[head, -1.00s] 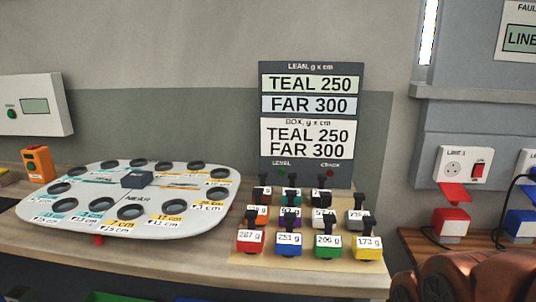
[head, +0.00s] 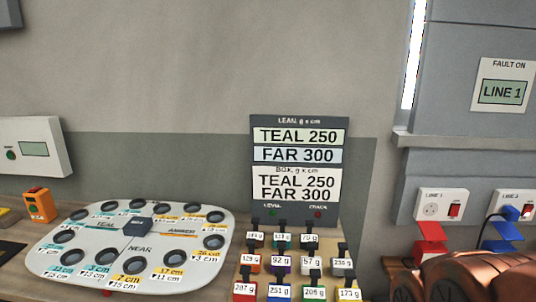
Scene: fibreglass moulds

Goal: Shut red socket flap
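The red socket flap (head: 432,231) hangs open below the white LINE 1 socket plate (head: 441,205) at the right in the head view. The round socket face (head: 432,209) above it is uncovered and has no plug in it. A red plug-like block (head: 433,248) sits just under the flap, partly hidden by a brown, copper-coloured shape in front that looks like my arm. My gripper's fingers cannot be made out in this view.
The LINE 2 socket (head: 514,205) beside it holds a blue plug with a black cable and has a blue flap below. A FAULT ON sign reads LINE 1 (head: 503,92). Labelled weights (head: 288,291) and a grey holed board (head: 60,265) stand on the bench to the left.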

